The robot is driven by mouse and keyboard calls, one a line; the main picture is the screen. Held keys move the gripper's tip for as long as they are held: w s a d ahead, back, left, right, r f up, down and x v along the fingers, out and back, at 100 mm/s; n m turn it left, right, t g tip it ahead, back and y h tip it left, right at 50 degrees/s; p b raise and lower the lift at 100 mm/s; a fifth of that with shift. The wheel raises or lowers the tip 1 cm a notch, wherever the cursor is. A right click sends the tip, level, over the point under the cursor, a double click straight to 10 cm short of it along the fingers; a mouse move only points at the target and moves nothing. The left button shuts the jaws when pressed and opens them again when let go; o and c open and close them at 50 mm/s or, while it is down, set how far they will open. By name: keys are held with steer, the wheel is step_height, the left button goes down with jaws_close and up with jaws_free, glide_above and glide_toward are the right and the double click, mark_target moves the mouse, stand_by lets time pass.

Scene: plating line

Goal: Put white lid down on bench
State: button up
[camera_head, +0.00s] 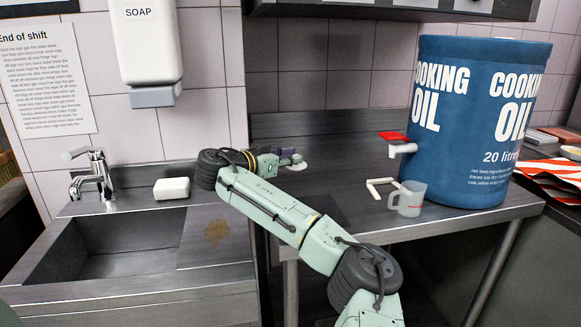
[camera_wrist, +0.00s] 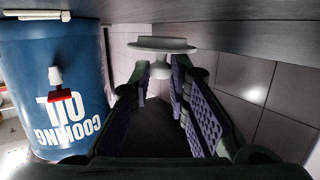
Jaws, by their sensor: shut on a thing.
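The white lid (camera_head: 298,167) is a small pale disc over the bench (camera_head: 345,207) in the head view, at the end of my arm. In the wrist view, which is upside down, the lid (camera_wrist: 162,45) shows as a flat disc with a knob between the fingertips. My gripper (camera_wrist: 163,72) is shut on the knob, and it also shows in the head view (camera_head: 285,158). The disc faces the dark bench surface (camera_wrist: 230,22) and is close to it. I cannot tell whether they touch.
A large blue cooking oil drum (camera_head: 465,120) with a red-handled tap (camera_head: 397,143) stands right on the bench. A clear measuring jug (camera_head: 408,199) and a pale angled piece (camera_head: 380,186) lie before it. The sink (camera_head: 115,245) and soap bar (camera_head: 172,188) are left. Bench around the lid is clear.

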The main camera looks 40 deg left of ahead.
mark_target(291, 167)
steer(key=shift+w+f+b, duration=0.15)
steer(key=shift+f+b, duration=0.15)
steer(key=shift+f, duration=1.55)
steer(key=shift+f, duration=0.2)
steer(key=o, duration=0.8)
steer(key=shift+o, duration=0.2)
